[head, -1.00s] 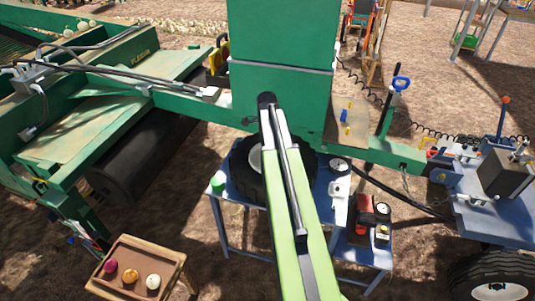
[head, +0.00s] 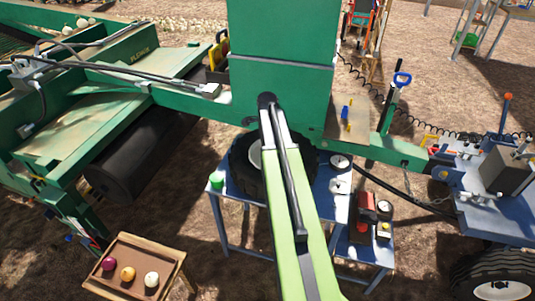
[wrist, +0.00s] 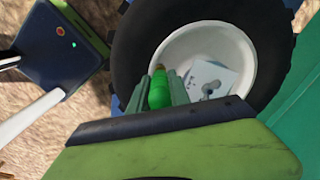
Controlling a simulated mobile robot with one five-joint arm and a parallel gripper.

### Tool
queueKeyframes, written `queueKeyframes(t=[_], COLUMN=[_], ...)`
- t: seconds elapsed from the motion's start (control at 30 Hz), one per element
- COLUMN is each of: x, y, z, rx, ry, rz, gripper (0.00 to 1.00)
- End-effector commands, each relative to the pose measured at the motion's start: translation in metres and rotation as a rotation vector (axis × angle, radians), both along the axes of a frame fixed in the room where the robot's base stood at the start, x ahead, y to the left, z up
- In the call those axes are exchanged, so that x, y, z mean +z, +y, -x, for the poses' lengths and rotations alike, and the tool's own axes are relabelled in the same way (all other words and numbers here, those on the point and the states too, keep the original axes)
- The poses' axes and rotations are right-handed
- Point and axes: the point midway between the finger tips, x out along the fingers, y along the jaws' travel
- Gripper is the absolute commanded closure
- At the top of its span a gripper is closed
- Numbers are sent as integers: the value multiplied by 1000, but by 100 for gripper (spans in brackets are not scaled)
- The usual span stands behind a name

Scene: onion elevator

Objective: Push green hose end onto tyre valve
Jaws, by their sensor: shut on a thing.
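In the wrist view my gripper (wrist: 160,90) is shut on the green hose end (wrist: 160,94), which sits between the two grey-green fingers. A brownish tip shows at its far end. The hose end is in front of the lower left of the white wheel rim (wrist: 185,50), inside the black tyre (wrist: 130,35). I cannot make out the tyre valve, nor whether the tip touches anything. In the head view the tyre (head: 243,165) is partly behind my arm, and my gripper is hidden there.
A blue table (head: 230,213) stands beside the tyre, with a green cup-like object (head: 216,181) on it. A lower stand with a red device (head: 366,207) is to its right. A wooden tray (head: 128,250) with three balls is at lower left. The green machine beam (head: 280,95) rises behind.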

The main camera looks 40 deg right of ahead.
Motion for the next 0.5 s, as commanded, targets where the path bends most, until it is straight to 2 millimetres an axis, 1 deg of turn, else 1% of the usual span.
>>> queueKeyframes(t=[0.2, 0.5], x=[-6, -5], y=[0, 0], z=[0, 0], rx=[0, 0], ry=[0, 0], rz=[0, 0], gripper=[100, 100])
